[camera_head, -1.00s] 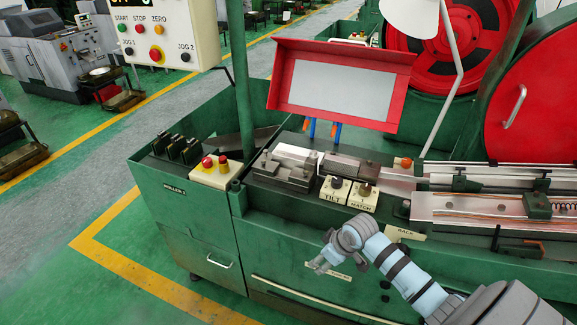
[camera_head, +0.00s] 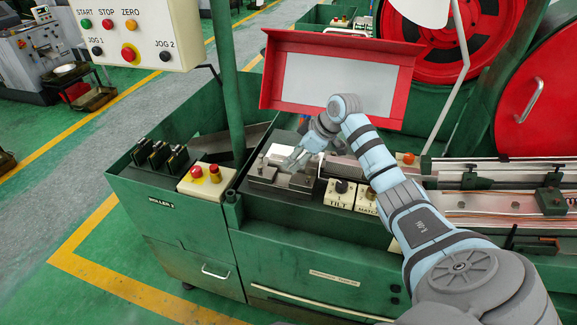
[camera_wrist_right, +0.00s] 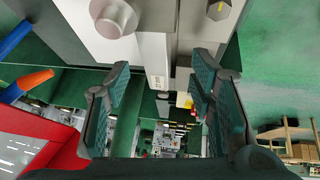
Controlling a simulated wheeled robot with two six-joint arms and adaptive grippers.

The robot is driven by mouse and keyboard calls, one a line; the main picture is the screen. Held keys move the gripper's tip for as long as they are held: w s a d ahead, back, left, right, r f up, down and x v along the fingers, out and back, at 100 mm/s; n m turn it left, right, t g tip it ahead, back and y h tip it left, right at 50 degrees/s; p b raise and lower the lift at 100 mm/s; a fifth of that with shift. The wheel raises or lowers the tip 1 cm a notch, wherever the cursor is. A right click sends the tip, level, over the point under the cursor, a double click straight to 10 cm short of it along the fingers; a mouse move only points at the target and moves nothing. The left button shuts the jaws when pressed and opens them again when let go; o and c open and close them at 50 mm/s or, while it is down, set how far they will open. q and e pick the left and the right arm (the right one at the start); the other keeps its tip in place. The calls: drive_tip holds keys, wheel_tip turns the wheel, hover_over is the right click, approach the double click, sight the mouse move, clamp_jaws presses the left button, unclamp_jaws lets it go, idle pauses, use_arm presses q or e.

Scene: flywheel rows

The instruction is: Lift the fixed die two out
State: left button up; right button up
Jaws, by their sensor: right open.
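The die seat is a group of grey metal blocks (camera_head: 272,172) on top of the green machine, left of the knobs marked TILT and MATCH. My right gripper (camera_head: 292,162) is over these blocks and hides part of them. In the right wrist view, the open fingers of my right gripper (camera_wrist_right: 160,75) stand either side of a pale grey metal block (camera_wrist_right: 155,50) with a small printed label on its end. No clear contact shows, and I cannot read which die it is. My left gripper is not in view.
A red-framed panel (camera_head: 388,91) stands just behind my right gripper, and a green post (camera_head: 228,100) rises to its left. A yellow button box (camera_head: 206,180) and upright black pieces (camera_head: 165,155) are further left. Bolt heads (camera_wrist_right: 116,18) show near the block.

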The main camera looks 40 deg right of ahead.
drive_tip(key=w+f, duration=0.3)
drive_tip(key=shift+a, duration=0.35)
drive_tip(key=shift+s+d+r, duration=0.1)
drive_tip(key=shift+s+r, duration=0.1)
drive_tip(key=shift+s, duration=0.1)
drive_tip(key=shift+s+r, duration=0.1)
drive_tip(key=shift+s, duration=0.05)
drive_tip(key=shift+c, duration=0.8)
drive_tip(key=c, duration=0.3)
clamp_jaws()
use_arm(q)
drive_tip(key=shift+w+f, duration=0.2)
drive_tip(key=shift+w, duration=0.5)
